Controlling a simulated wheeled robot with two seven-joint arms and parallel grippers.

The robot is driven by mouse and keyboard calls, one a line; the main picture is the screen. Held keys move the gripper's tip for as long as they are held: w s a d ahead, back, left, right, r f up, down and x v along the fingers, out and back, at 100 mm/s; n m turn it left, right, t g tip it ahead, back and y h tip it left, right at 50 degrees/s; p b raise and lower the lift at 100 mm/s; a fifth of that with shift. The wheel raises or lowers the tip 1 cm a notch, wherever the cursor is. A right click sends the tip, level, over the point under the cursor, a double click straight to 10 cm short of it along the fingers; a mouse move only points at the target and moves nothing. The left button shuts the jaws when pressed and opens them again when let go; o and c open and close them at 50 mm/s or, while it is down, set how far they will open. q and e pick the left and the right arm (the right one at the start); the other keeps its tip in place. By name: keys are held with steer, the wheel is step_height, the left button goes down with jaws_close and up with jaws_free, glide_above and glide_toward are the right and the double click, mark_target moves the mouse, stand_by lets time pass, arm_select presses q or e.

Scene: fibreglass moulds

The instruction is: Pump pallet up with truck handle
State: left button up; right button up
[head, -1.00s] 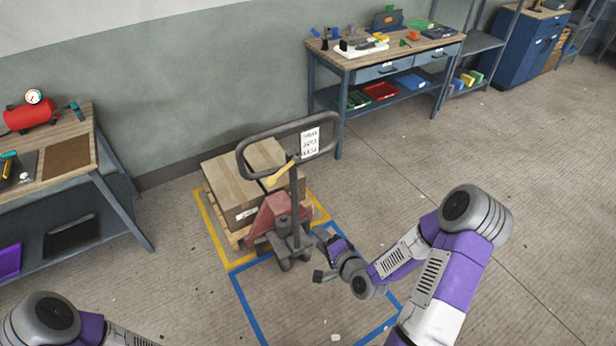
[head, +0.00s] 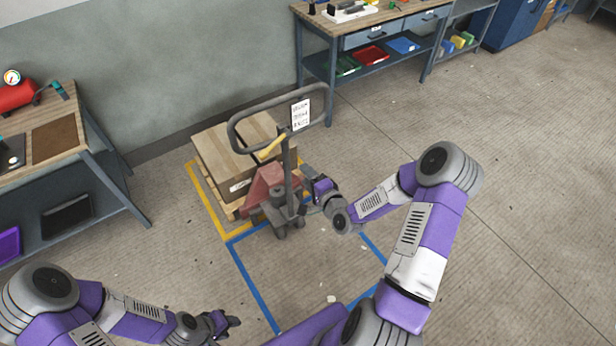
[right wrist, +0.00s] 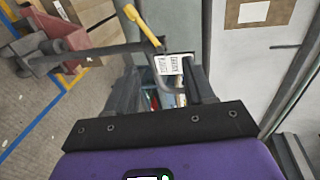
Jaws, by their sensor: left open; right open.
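The pallet truck (head: 268,183) is red and grey, with an upright post and a grey loop handle (head: 240,117). A yellow lever (head: 271,147) and a white label (head: 300,114) are on the handle. Its forks end is hidden by the pallet (head: 232,208), which carries a cardboard box (head: 222,165). My right gripper (head: 308,177) is open beside the post, below the loop. In the right wrist view the handle (right wrist: 186,62) and yellow lever (right wrist: 142,24) lie ahead of the open, empty fingers (right wrist: 163,88). My left gripper (head: 234,322) is open and empty, low at the front.
Yellow and blue floor lines (head: 252,288) mark the pallet and truck bays. A workbench (head: 345,22) with bins stands behind, against the wall. Another bench (head: 50,122) with a red tank (head: 17,95) stands at left. The floor at right is clear.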

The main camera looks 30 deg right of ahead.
jaws_close()
stand_by(0.4)
stand_by(0.9)
jaws_free()
steer(key=shift+s, duration=0.1)
steer(key=v, duration=0.7)
steer(key=shift+s+b, duration=0.25)
steer(key=shift+b, duration=0.15)
steer(key=shift+r, duration=0.1)
